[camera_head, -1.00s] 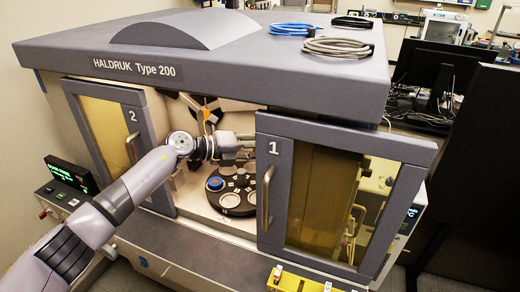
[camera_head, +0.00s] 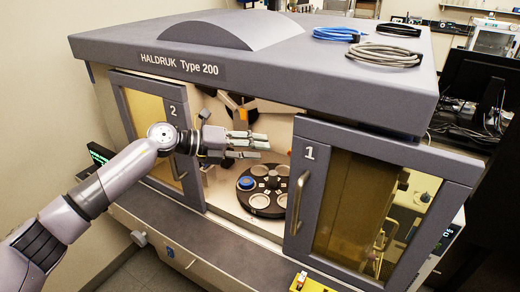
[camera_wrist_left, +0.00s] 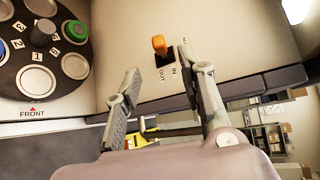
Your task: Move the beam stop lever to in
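The beam stop lever (camera_wrist_left: 159,44) shows in the left wrist view as an orange-tipped lever in a dark slot on the pale deck, with the labels OUT and IN beside it. I cannot clearly tell its position from these frames. I cannot make it out in the head view. My left gripper (camera_head: 262,146) reaches into the machine's opening, above the round sample plate. In the wrist view the left gripper (camera_wrist_left: 168,76) has its fingers apart, nothing between them, with the lever beyond the fingertips. My right gripper is not in view.
The dark round sample plate (camera_head: 265,207) holds several discs. Door 1 (camera_head: 307,190) stands right of the opening and door 2 (camera_head: 172,160) left of it. The machine's hood (camera_head: 290,82) overhangs the opening. Cable coils (camera_head: 385,54) lie on top.

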